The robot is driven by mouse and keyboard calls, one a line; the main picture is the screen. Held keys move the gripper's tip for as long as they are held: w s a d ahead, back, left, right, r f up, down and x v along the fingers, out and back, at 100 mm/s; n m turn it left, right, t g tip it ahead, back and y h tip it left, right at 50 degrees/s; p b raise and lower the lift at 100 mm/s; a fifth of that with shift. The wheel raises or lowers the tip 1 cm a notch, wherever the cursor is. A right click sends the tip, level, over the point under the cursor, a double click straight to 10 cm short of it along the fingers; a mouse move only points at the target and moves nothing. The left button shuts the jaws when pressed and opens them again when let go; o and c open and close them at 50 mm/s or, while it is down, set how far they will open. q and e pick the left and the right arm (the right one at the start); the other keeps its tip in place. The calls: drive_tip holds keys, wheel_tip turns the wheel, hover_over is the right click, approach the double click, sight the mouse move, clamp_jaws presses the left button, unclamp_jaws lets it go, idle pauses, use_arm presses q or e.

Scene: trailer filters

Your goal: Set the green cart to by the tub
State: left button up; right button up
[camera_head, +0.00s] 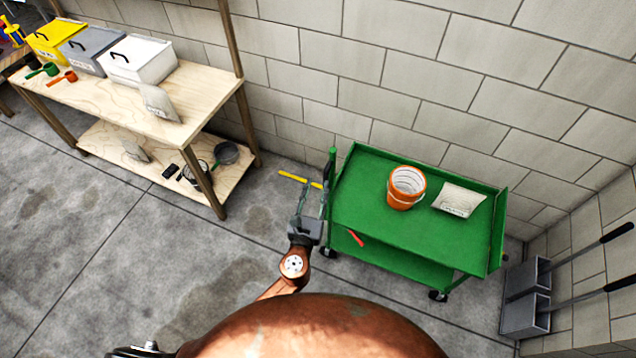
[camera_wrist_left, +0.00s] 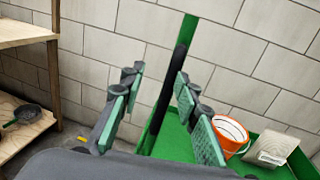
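The green cart (camera_head: 362,200) stands against the block wall, right of centre in the head view. Its tray also shows in the wrist view (camera_wrist_left: 172,140). An upright green post with a dark handle bar (camera_wrist_left: 173,88) rises at the cart's left end. My left gripper (camera_head: 314,192) is at that end, and it is open. In the wrist view its two padded fingers (camera_wrist_left: 158,95) are apart, with the handle bar showing between them; contact is not clear. My right gripper is not in view. I cannot make out a tub.
An orange bucket (camera_head: 405,190) and a pale packet (camera_head: 459,199) sit on the cart's top. A wooden shelf unit (camera_head: 195,97) with bins stands left. Grey long-handled dustpans (camera_head: 525,312) stand right of the cart. A yellow strip (camera_head: 293,177) lies on the floor. The left floor is clear.

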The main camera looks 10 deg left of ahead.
use_arm(q)
drive_tip(key=shift+s, duration=1.8)
drive_tip(key=shift+p, duration=0.35)
